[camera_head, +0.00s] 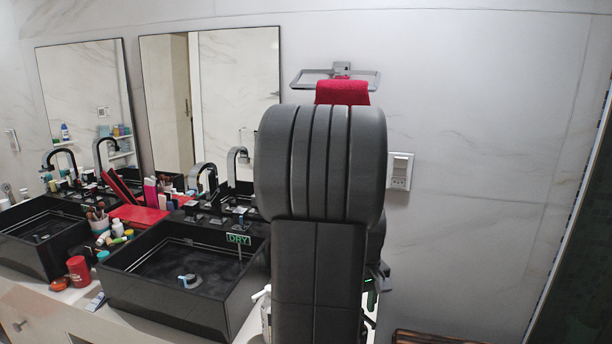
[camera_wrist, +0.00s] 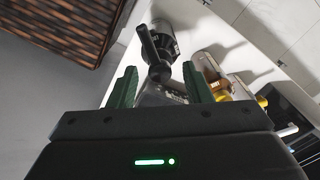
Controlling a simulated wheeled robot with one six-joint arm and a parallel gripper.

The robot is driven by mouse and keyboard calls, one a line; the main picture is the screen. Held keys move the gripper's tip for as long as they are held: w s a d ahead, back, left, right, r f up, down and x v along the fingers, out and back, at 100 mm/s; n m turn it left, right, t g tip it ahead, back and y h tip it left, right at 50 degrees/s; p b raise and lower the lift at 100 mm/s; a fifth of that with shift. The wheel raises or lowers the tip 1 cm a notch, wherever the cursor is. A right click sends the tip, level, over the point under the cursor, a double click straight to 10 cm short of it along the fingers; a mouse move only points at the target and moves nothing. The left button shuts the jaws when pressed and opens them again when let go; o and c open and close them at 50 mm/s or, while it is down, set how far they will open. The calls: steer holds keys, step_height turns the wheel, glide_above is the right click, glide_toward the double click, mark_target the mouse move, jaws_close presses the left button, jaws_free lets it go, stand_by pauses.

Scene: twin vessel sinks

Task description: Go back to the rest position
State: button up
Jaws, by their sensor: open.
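My arm stands upright in the middle of the head view and hides much of what is behind it. My gripper shows in the wrist view (camera_wrist: 158,82) with its two green fingers apart. It is open. A black and metallic object (camera_wrist: 160,45) lies beyond the fingertips, between them in the picture. I cannot tell what it is or whether a finger touches it. In the head view only a small part of the gripper shows, low at the right of the arm.
Two black vessel sinks (camera_head: 185,275) (camera_head: 35,240) stand on the counter at left, with several bottles and a red case (camera_head: 138,216) around them. A red towel (camera_head: 342,92) hangs on the wall behind my arm.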

steer(key=shift+m, duration=0.5)
